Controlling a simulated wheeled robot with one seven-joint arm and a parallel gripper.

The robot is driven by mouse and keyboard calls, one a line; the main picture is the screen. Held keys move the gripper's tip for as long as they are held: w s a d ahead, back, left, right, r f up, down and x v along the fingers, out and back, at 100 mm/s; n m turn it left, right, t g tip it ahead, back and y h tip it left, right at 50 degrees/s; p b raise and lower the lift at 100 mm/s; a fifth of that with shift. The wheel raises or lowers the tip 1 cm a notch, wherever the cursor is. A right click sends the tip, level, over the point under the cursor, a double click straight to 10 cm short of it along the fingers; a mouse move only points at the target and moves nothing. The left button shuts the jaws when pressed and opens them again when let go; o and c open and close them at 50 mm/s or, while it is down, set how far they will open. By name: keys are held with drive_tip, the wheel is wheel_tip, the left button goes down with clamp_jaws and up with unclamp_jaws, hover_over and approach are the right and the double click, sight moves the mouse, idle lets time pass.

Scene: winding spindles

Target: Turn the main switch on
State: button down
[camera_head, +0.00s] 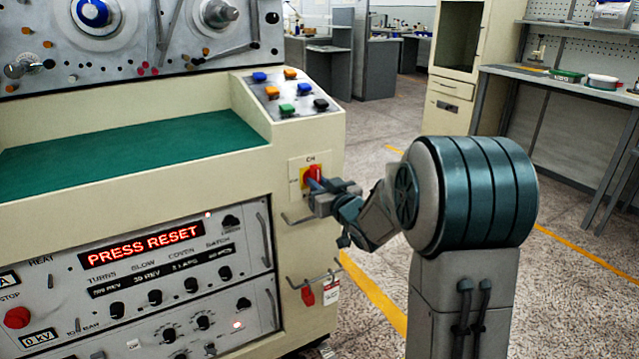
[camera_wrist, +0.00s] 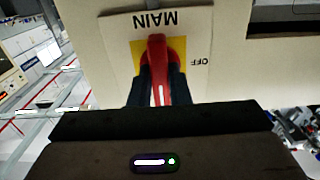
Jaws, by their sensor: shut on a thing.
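The main switch is a red rotary handle (camera_head: 315,172) on a yellow square, set on the cream machine's right-hand face. In the wrist view the red handle (camera_wrist: 157,62) carries a white stripe and lies along the picture's vertical. Its cream label plate (camera_wrist: 118,45) reads MAIN, upside down, with OFF to the right of the yellow square. My gripper (camera_head: 322,187) is at the switch. In the wrist view its two dark fingers (camera_wrist: 160,88) are shut on the handle, one on each side. The ON marking is not legible.
A lit red display (camera_head: 142,245) reads PRESS RESET. Coloured buttons (camera_head: 288,90) sit on the sloped panel above the switch. A wire hook with red and white tags (camera_head: 331,291) hangs below it. Open floor with yellow lines lies to the right, before a grey workbench (camera_head: 545,78).

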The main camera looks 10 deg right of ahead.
idle(0.3)
drive_tip(key=c, duration=1.4)
unclamp_jaws()
drive_tip(key=shift+o, duration=0.2)
drive_tip(key=p+v, duration=0.2)
drive_tip(key=v, duration=1.1)
drive_tip(key=shift+s, duration=0.35)
drive_tip(key=shift+d, duration=0.15)
